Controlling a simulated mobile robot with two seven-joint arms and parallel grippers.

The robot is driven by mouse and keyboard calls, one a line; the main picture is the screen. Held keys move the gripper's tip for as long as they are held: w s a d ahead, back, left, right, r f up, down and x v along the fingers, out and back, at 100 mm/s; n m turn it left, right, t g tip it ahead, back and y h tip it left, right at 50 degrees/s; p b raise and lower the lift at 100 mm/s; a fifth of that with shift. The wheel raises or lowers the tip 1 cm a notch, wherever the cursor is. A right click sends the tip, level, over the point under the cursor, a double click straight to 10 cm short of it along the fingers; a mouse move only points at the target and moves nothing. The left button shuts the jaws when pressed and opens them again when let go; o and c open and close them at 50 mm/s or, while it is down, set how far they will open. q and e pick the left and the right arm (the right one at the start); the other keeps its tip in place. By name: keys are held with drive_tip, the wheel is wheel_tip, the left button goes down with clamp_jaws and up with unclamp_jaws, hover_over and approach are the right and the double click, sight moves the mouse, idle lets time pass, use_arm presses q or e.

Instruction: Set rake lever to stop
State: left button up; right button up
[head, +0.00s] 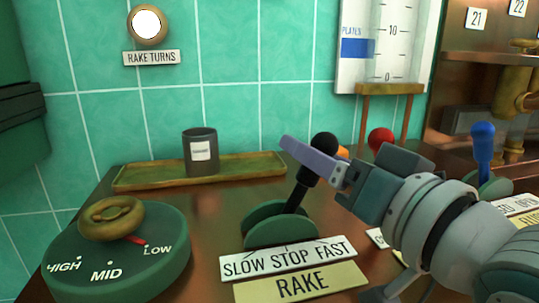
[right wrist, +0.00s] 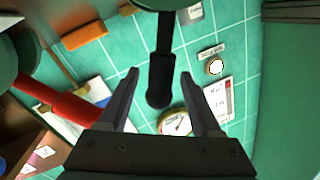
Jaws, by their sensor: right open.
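The rake lever (head: 302,190) has a black shaft and round black knob on a green base. It stands behind a "SLOW STOP FAST" plate (head: 288,261) and a yellow "RAKE" plate (head: 301,283). The lever leans right, toward the FAST side. My right gripper (head: 303,155) reaches in from the right at the height of the knob, and one finger hides part of the lever's top. In the right wrist view, the gripper (right wrist: 159,76) is open, with the black knob (right wrist: 160,85) between its fingers and gaps on both sides. My left gripper is not in view.
A green dial (head: 115,250) with a brass knob stands at the left. A dark cup (head: 201,152) sits on a brass tray (head: 140,181) behind. Red (head: 381,140) and blue (head: 483,140) levers stand to the right. A round white lamp (head: 147,24) is on the wall.

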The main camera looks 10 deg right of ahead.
clamp_jaws()
idle(0.5)
idle(0.9)
